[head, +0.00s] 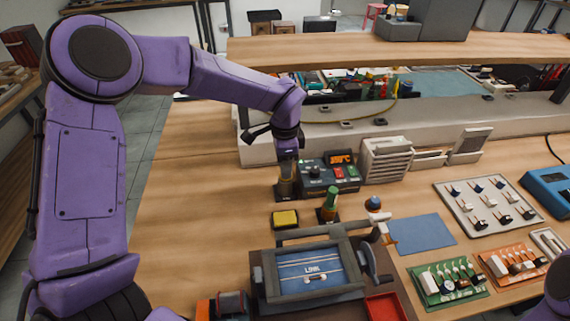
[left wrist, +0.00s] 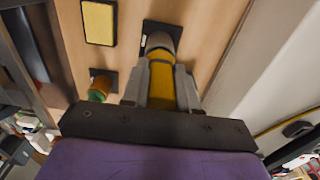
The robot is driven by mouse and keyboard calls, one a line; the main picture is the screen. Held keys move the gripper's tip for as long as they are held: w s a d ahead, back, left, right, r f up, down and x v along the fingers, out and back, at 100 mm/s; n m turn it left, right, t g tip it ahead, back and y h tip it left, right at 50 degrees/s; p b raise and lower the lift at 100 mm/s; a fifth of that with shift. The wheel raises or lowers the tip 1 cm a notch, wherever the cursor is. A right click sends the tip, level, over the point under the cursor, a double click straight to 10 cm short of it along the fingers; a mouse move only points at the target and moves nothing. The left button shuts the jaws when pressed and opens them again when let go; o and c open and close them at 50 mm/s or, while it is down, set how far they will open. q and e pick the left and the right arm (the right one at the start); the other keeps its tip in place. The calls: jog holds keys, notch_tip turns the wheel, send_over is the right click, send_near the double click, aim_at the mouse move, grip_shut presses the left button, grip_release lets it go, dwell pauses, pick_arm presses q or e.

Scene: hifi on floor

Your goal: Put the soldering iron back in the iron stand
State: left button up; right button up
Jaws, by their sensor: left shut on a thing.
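My left gripper (head: 287,168) points down beside the soldering station. In the left wrist view its fingers (left wrist: 163,74) are shut on a yellow-handled tool (left wrist: 162,90), which looks like the soldering iron. The iron's far end lines up with a grey sleeve (left wrist: 160,42) on a dark square base, which looks like the iron stand; the stand also shows below the gripper in the head view (head: 286,188). I cannot tell how deep the iron sits in the sleeve. My right gripper is not in view.
A green-topped holder (head: 330,203) and a yellow sponge (head: 285,219) stand close by. The station with an orange display (head: 330,174) is just right of the gripper. A framed board holder (head: 310,275) is in front. Bare bench lies to the left.

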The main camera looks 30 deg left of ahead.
pick_arm(q)
jog(key=o, duration=1.6)
jog(key=shift+f, duration=0.1)
jog(key=shift+c, duration=0.2)
jog(key=shift+r+p, duration=1.85)
jog(key=shift+r, duration=1.75)
jog(key=shift+f, duration=0.1)
